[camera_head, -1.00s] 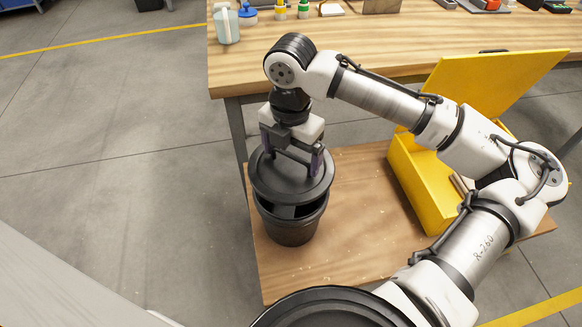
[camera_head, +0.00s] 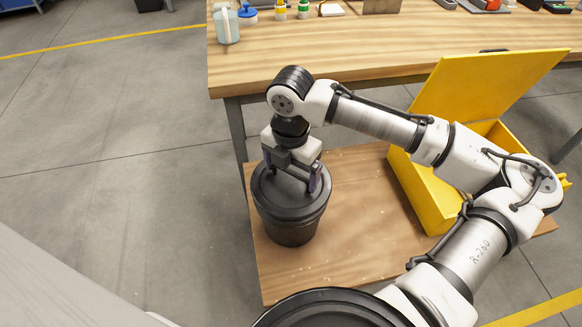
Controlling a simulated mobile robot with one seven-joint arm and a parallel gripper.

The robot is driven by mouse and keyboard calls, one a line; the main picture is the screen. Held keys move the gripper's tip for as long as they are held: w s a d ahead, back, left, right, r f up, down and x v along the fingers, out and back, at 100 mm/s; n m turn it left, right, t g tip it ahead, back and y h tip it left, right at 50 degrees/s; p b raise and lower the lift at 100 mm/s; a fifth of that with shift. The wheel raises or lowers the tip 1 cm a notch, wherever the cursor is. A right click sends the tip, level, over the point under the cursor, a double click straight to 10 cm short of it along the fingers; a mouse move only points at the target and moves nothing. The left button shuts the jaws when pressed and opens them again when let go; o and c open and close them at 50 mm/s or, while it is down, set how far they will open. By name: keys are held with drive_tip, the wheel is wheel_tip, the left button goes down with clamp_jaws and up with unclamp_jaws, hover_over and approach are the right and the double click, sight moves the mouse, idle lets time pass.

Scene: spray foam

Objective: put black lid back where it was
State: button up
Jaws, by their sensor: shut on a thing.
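The black lid (camera_head: 287,207) lies over the mouth of the black bin (camera_head: 291,232), and no gap shows between lid and rim from this side. My gripper (camera_head: 294,184) points down at the lid's top, shut on the lid's upper part. The spot where the fingers grip is partly hidden by the gripper itself. The lid looks about level.
A yellow box (camera_head: 424,192) with its lid raised stands on the board to the right. The wooden workbench (camera_head: 370,50) is above and behind, with bottles and a jug (camera_head: 226,25) on it. Grey floor (camera_head: 110,190) is clear to the left.

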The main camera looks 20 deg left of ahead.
sight(290, 171)
drive_tip(key=shift+f, duration=0.25)
drive_tip(key=o, duration=0.7)
wheel_tip(290, 171, up, 13)
drive_tip(key=shift+r, duration=0.15)
drive_tip(key=shift+a, duration=0.1)
